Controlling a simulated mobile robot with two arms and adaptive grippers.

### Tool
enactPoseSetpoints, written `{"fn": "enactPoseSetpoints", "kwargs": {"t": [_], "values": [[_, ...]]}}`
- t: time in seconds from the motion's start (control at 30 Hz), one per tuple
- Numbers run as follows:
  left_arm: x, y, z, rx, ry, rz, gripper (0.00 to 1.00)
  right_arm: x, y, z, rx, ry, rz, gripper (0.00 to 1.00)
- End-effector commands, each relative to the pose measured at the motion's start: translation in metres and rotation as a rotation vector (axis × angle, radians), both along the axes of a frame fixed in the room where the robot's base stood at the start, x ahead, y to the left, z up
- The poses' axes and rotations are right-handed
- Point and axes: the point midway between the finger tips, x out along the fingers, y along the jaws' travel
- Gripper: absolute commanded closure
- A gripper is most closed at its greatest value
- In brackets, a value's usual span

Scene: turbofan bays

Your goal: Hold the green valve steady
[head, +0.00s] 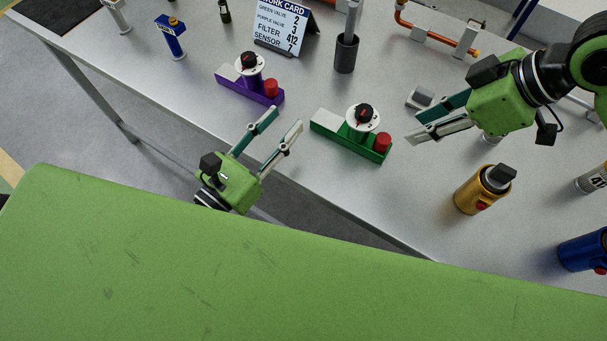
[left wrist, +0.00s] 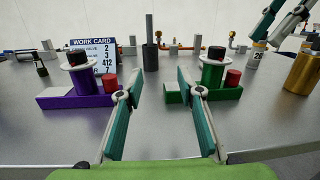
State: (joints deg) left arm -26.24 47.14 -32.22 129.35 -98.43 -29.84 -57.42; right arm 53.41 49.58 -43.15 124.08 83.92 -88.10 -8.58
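The green valve (head: 341,139) stands on the table; it has a green base block, a white dial with a black and red knob, and a red cap at its right end.
A purple valve (head: 231,82) stands left of the green valve. The work card (head: 282,28) and a dark cup (head: 346,54) stand behind. A yellow cylinder (head: 474,197) stands at the right, with a blue one (head: 581,252) beyond. The table between the green valve and its front edge is clear.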

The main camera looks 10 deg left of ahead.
Motion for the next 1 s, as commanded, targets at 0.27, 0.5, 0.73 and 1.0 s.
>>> {"fn": "enactPoseSetpoints", "kwargs": {"t": [0.27,0.5,0.73,1.0], "values": [[-0.073,-0.060,-0.021,0.080,0.036,-0.094,0.66,0.000,0.000,0.000,0.000,0.000,0.000,0.72],[-0.073,-0.074,-0.022,0.094,0.036,-0.105,0.66,0.000,0.000,0.000,0.000,0.000,0.000,0.72],[-0.038,-0.092,-0.021,0.090,0.035,-0.105,0.66,0.000,0.000,0.000,0.000,0.000,0.000,0.72],[0.002,-0.115,-0.021,0.090,0.033,-0.108,0.66,0.000,0.000,0.000,0.000,0.000,0.000,0.72]]}}
